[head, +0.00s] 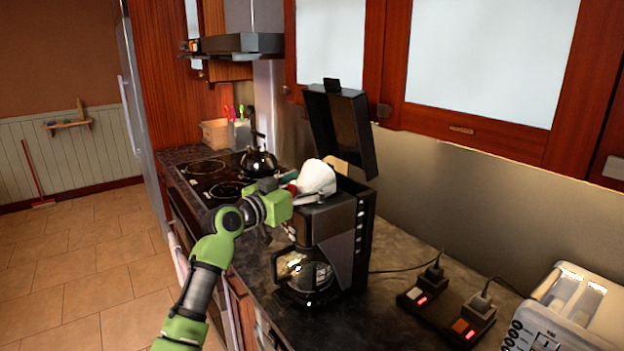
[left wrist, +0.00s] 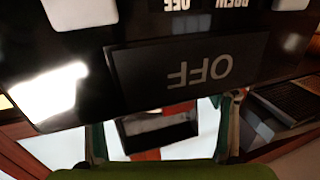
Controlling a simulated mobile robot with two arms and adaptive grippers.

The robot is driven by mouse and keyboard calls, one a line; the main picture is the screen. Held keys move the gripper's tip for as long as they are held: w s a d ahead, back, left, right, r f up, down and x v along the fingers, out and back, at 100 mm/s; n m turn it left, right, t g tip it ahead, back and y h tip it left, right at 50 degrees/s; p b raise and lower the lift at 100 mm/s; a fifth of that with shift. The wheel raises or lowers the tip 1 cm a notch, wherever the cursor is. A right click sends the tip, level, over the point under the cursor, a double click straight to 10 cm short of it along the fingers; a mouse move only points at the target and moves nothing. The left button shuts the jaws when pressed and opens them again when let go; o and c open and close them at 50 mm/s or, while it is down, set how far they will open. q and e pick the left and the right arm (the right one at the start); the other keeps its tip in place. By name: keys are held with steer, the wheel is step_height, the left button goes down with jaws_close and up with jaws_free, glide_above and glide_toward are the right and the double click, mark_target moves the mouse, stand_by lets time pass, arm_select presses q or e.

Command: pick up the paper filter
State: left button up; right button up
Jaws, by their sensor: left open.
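The white paper filter (head: 317,177) shows in the head view at the open top of the black coffee maker (head: 332,222). The coffee maker's lid (head: 340,127) stands raised behind it. My left gripper (head: 297,192) is open at the coffee maker's front top edge, just left of and below the filter. The head view does not show whether they touch. In the left wrist view, the fingers of my left gripper (left wrist: 162,128) are spread below a black panel (left wrist: 180,72) with upside-down "OFF" lettering. I cannot clearly make out the filter there. My right gripper is out of view.
A glass carafe (head: 304,274) sits in the coffee maker. A kettle (head: 259,161) stands on the stove (head: 207,178) behind. Power switches with plugs (head: 430,290) and a toaster (head: 572,310) are to the right. Wall cabinets (head: 480,65) hang above. The counter (head: 385,318) has some bare space.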

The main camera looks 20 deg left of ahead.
arm_select(q)
steer(key=shift+w+d, duration=0.1)
steer(key=shift+w, duration=0.2)
steer(key=shift+c, duration=0.4)
steer(key=c, duration=0.8)
steer(key=shift+o, duration=0.2)
